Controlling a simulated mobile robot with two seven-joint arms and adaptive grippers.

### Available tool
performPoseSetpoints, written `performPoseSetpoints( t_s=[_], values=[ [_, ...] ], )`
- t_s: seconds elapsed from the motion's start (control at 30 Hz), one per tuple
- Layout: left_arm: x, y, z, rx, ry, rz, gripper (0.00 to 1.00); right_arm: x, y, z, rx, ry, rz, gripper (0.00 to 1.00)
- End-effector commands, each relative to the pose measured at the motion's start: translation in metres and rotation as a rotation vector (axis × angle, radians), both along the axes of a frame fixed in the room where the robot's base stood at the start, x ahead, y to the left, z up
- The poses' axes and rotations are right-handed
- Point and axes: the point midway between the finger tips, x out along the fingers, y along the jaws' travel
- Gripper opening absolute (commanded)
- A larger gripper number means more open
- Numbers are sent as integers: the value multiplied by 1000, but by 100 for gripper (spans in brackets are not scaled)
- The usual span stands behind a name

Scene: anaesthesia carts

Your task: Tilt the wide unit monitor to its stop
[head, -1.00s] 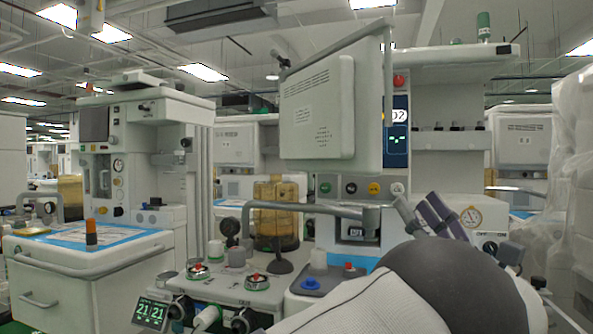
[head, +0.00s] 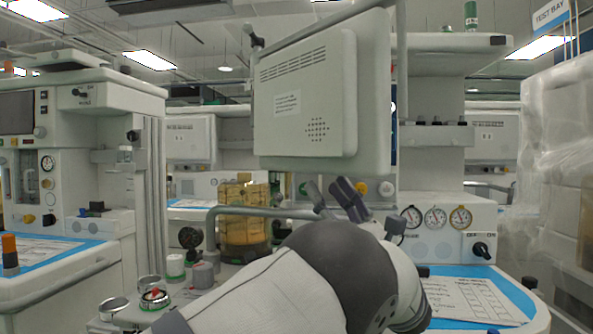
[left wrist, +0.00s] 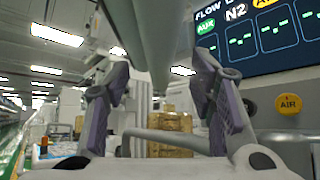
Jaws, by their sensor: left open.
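The wide unit monitor (head: 310,95) is a large pale panel, seen from behind in the head view, with vents and a label. It leans in the picture, on a grey post at its right. My left gripper (head: 333,191) is just below its lower edge in the head view, with its purple-padded fingers apart. In the left wrist view, my open left gripper (left wrist: 161,72) has a grey edge, apparently the monitor's underside (left wrist: 147,35), above and between its fingers. I cannot tell whether they touch. My right gripper is not in view.
A grey rail (head: 275,211) runs in front of an amber canister (head: 243,215) below the monitor. Gauges (head: 435,216) and a blue-edged worktop (head: 475,297) stand at right. Plastic-wrapped goods (head: 555,160) border the right side. Another cart (head: 75,150) stands at left.

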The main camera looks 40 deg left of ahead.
Motion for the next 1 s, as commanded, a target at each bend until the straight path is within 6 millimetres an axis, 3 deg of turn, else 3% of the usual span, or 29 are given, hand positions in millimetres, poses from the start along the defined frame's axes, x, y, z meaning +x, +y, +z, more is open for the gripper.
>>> performPoseSetpoints(
  t_s=[0.17, 0.3, 0.5, 0.77, 0.9, 1.0],
  values=[
    [9, 50, 0, 0, 0, 3, 50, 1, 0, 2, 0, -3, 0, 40],
    [13, 71, 22, 0, -4, 0, 50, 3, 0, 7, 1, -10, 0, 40],
    [17, 85, 35, 0, -2, -1, 50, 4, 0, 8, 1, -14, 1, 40],
    [17, 86, 35, 0, 0, -1, 50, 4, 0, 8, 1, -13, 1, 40],
    [17, 86, 35, 0, 0, -1, 18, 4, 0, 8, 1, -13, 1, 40],
    [17, 86, 35, 0, -1, -1, 0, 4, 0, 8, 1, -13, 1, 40]
  ],
)
